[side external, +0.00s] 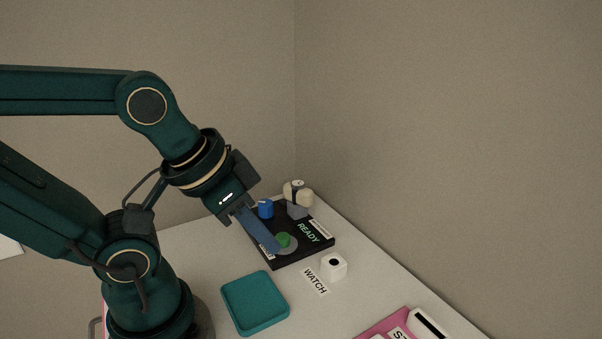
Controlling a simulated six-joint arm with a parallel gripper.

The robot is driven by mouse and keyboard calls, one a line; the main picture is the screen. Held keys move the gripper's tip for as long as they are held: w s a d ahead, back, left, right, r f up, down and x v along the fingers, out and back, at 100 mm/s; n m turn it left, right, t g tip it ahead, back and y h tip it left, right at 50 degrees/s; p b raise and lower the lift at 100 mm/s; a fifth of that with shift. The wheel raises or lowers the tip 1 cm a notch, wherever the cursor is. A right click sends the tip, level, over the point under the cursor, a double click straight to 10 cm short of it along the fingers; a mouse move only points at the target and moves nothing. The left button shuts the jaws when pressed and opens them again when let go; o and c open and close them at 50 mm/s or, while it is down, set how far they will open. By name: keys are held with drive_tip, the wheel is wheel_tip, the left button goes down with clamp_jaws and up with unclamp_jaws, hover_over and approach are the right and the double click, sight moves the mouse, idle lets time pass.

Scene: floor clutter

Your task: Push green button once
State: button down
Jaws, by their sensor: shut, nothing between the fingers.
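The green button (283,239) sits on a round grey base on a black panel (262,256). The panel has a lit "READY" label in green. My gripper (276,249) is shut and empty, with its long blue fingers slanting down to the right. In this view the fingertips are at the left edge of the button and its base, partly covering them. I cannot tell whether the tips touch the button or are just in front of it.
A blue knob (265,208) and a beige object (298,192) are at the panel's back. A teal tray (255,328) is nearer. A pink item (378,330) is at the lower right.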

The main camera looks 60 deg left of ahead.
idle(0.9)
drive_tip(key=w+a+r+m+t+y, duration=0.1)
drive_tip(key=w+a+r+m+t, duration=0.2)
drive_tip(key=w+r+m+t, duration=0.45)
drive_tip(key=w+a+r+m+t, duration=0.4)
drive_tip(key=w+m, duration=0.3)
drive_tip(key=m, duration=0.4)
drive_tip(key=s+a+f+m+g+h, duration=0.2)
drive_tip(key=s+a+f+m+g, duration=0.1)
drive_tip(key=f+m, duration=0.3)
drive_tip(key=s+a+f+m+g+h, duration=0.1)
drive_tip(key=s+a+f+m+g, duration=0.2)
drive_tip(key=a+f+m+g, duration=0.1)
wheel_tip(320, 180, down, 3)
drive_tip(key=shift+r+m+g+h, duration=0.15)
drive_tip(key=shift+m+g+h, duration=0.25)
drive_tip(key=shift+m+g, duration=0.45)
